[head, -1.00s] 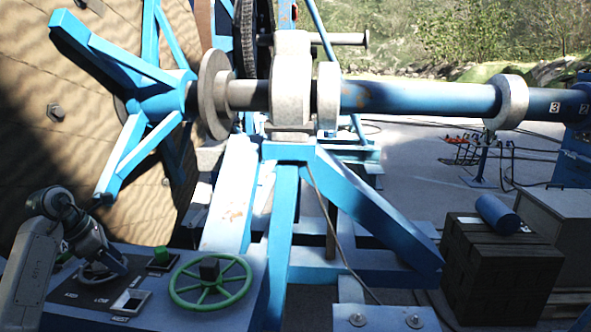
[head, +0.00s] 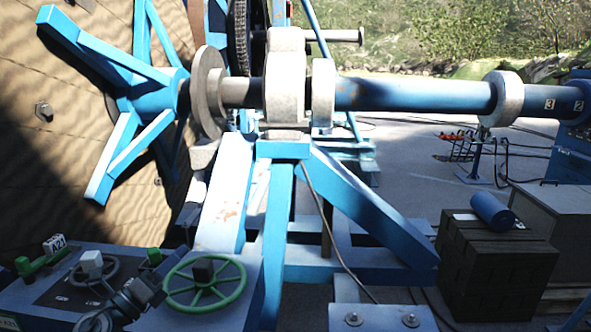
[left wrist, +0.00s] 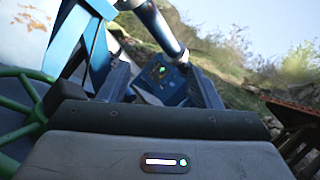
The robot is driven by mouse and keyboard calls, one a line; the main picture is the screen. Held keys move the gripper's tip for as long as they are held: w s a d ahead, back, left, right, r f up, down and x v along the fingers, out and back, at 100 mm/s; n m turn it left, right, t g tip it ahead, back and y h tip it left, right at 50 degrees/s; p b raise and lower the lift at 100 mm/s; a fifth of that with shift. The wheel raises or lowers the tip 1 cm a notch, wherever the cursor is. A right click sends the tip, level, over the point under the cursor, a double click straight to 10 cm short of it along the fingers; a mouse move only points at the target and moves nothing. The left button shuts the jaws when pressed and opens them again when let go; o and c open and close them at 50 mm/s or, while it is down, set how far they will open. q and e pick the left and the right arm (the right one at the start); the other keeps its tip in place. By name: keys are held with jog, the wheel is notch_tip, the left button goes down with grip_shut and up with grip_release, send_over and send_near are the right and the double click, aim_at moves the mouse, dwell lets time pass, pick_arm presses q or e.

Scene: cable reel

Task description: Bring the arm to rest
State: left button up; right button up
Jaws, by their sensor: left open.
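My left gripper (head: 143,292) is low at the left in the head view, over the front of the control panel (head: 60,295) and just left of the green handwheel (head: 205,283). In the left wrist view its two dark fingers (left wrist: 160,78) stand apart with nothing held between them. Part of the green handwheel (left wrist: 22,112) shows at that view's left edge. My right gripper is in neither view.
The panel also bears a small grey wheel (head: 92,264), a green lever (head: 40,263) and a green button (head: 154,257). A blue stand (head: 277,235) rises right of the handwheel. A blue cylinder (head: 491,211) lies on a dark stack (head: 495,260) at right.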

pick_arm(q)
jog(key=s+a+f+n+g+y, duration=0.2)
jog(key=s+a+f+n+y, duration=0.5)
jog(key=n, duration=0.8)
jog(key=s+a+f+n+g+y, duration=0.2)
jog(key=s+f+n+y, duration=0.6)
jog(key=f+n+y, duration=0.5)
jog(key=s+d+f+n+g+h, duration=0.2)
jog(key=s+d+f+g, duration=0.1)
jog(key=s, duration=0.4)
jog(key=s+d+f+n+g+h, duration=0.2)
jog(key=s+f+g, duration=0.15)
jog(key=s, duration=0.45)
jog(key=s+d+f+n+g+h, duration=0.2)
jog(key=s+d+f+g, duration=0.15)
jog(key=s, duration=0.35)
jog(key=a+f+g+b, duration=0.1)
jog(key=a+f+b, duration=0.1)
jog(key=f, duration=1.5)
jog(key=a+f+g+b, duration=0.1)
jog(key=a+f+b, duration=0.1)
jog(key=f, duration=1.6)
jog(key=s+f+b, duration=0.2)
jog(key=s+f, duration=1.6)
jog(key=f, duration=0.3)
jog(key=shift+s+a+n+g+b, duration=0.3)
jog(key=shift+a, duration=0.15)
